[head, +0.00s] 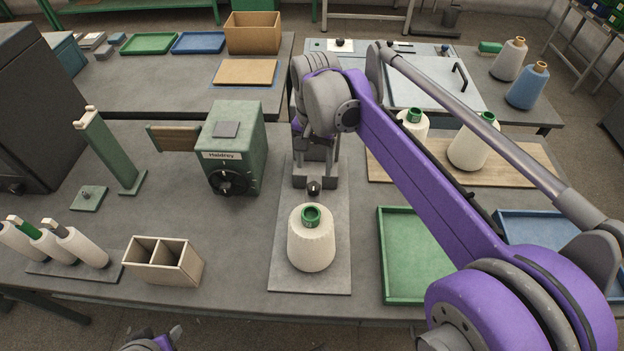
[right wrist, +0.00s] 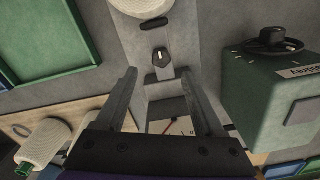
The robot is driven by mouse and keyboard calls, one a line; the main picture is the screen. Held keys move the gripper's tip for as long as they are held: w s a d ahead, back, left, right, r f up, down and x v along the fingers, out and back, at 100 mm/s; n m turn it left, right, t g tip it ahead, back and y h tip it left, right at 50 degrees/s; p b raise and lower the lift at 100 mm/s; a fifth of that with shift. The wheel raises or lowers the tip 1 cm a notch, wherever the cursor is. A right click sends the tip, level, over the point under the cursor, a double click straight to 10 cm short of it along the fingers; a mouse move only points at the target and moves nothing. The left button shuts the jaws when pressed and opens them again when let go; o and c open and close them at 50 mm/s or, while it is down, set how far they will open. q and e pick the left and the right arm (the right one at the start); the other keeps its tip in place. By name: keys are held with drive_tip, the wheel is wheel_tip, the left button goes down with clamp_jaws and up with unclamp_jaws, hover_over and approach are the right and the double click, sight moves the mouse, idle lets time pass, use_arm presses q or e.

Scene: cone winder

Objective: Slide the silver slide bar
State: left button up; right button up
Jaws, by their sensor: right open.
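My right gripper (head: 314,180) is open over the grey plate (head: 335,270), behind the white yarn cone (head: 311,245). In the right wrist view its two fingers (right wrist: 159,75) are spread apart with nothing between their tips. A dark knob (head: 314,188) is just beyond the fingertips; it also shows in the right wrist view (right wrist: 160,57), on a narrow grey strip (right wrist: 166,73). I cannot tell whether this strip is the silver slide bar. A pale dial face (right wrist: 178,127) is seen between the fingers. My left gripper (head: 160,340) shows only partly at the bottom edge.
A green machine (head: 237,140) with a black dial stands left of the gripper; it also shows in the right wrist view (right wrist: 268,95). A green tray (head: 393,290) lies to the right. A divided wooden box (head: 185,263) stands front left. Yarn cones stand on a wooden board (head: 515,165).

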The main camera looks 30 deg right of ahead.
sight(314, 185)
drive_tip(key=f, duration=0.6)
drive_tip(key=shift+w+f, duration=0.25)
drive_tip(key=shift+s+f, duration=0.1)
drive_tip(key=shift+f, duration=0.65)
drive_tip(key=shift+c, duration=0.2)
clamp_jaws()
